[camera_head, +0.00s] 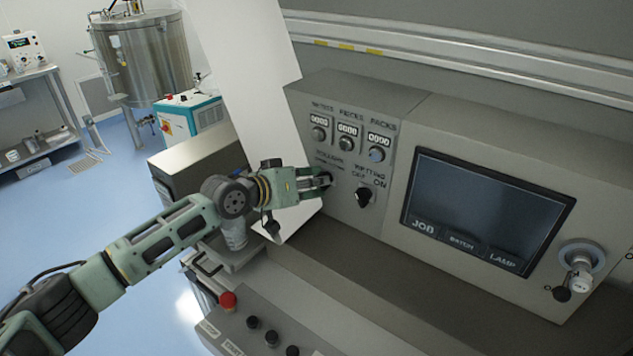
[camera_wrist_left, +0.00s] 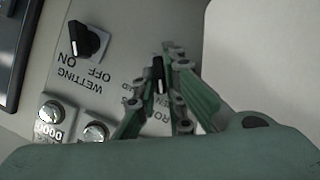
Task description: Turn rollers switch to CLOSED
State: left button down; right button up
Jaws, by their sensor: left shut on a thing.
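The rollers switch (camera_wrist_left: 158,74) is a small black knob with a white line, on the grey panel in the left wrist view. Its label beside it is partly hidden by the fingers. My left gripper (camera_head: 325,180) reaches the panel from the left in the head view, and hides the switch there. In the left wrist view my left gripper (camera_wrist_left: 156,80) has its two green fingers on either side of the knob, shut on it. The knob's line runs nearly upright in that picture. My right gripper is not in view.
The black wetting switch (camera_head: 365,194) sits just right of the gripper; it also shows in the left wrist view (camera_wrist_left: 84,42). Counters with knobs (camera_head: 347,137) are above. A dark screen (camera_head: 484,211) is to the right. A red button (camera_head: 228,301) stands below on the console.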

pick_arm(q)
jog(key=shift+s+d+m+t+y+p, duration=0.1)
jog(key=shift+m+t+y+p, duration=0.55)
jog(key=shift+m, duration=0.7)
jog(key=shift+s+d+m+t+y+p, duration=0.15)
jog(key=shift+m+t+y+p, duration=0.2)
jog(key=shift+m+y+p, duration=0.8)
jog(key=shift+s+d+m+t+y+p, duration=0.1)
jog(key=shift+m+t+y+p, duration=0.5)
jog(key=shift+m, duration=0.9)
jog(key=c, duration=1.8)
grip_release()
jog(key=shift+c, duration=0.2)
